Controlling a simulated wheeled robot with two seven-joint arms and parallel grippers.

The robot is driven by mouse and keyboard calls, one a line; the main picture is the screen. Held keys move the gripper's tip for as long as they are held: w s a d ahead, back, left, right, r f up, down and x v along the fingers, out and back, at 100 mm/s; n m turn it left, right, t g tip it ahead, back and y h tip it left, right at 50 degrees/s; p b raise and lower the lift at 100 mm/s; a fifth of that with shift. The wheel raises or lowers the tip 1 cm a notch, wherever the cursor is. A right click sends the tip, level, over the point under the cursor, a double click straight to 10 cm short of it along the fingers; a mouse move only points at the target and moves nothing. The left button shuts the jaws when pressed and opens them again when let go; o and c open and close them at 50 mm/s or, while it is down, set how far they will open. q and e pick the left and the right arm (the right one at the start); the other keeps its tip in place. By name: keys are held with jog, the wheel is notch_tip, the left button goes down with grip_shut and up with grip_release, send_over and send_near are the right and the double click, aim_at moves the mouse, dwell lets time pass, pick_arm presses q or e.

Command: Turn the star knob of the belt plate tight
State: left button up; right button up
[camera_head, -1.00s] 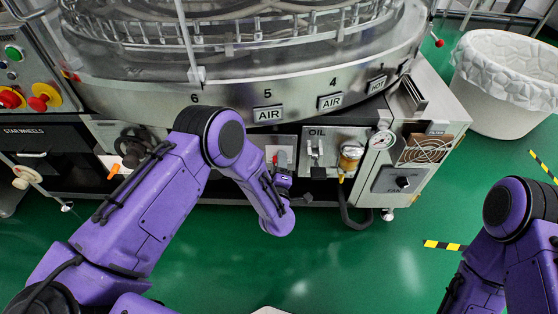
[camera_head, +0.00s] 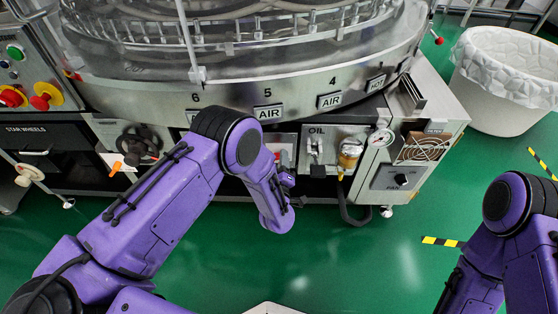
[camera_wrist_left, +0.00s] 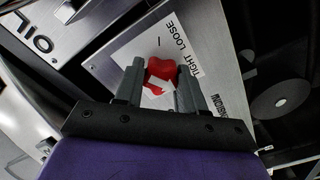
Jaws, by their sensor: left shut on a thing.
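The red star knob (camera_wrist_left: 160,68) sits between the fingers of my left gripper (camera_wrist_left: 162,78) in the left wrist view. The fingers are shut on it, one on each side. A white arrow mark shows on the knob. Behind it is the white-labelled belt plate (camera_wrist_left: 128,56), with "TIGHT" and "LOOSE" lettering and a partly hidden word. In the head view my left gripper (camera_head: 286,180) is at the machine's front, below the "5 AIR" label, and the forearm hides much of the plate. My right arm shows at the right edge, but its gripper is out of frame.
The OIL panel (camera_head: 326,135) with an amber oil cup (camera_head: 349,155) and gauge (camera_head: 383,138) is just right of my left gripper. A handwheel (camera_head: 139,145) is to the left. A lined bin (camera_head: 505,85) stands at the right. Green floor in front is open.

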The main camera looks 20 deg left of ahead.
pick_arm(q)
jog(key=o, duration=1.1)
jog(key=shift+c, duration=0.2)
jog(key=p+v, duration=0.2)
jog(key=v, duration=0.8)
jog(key=shift+s, duration=0.35)
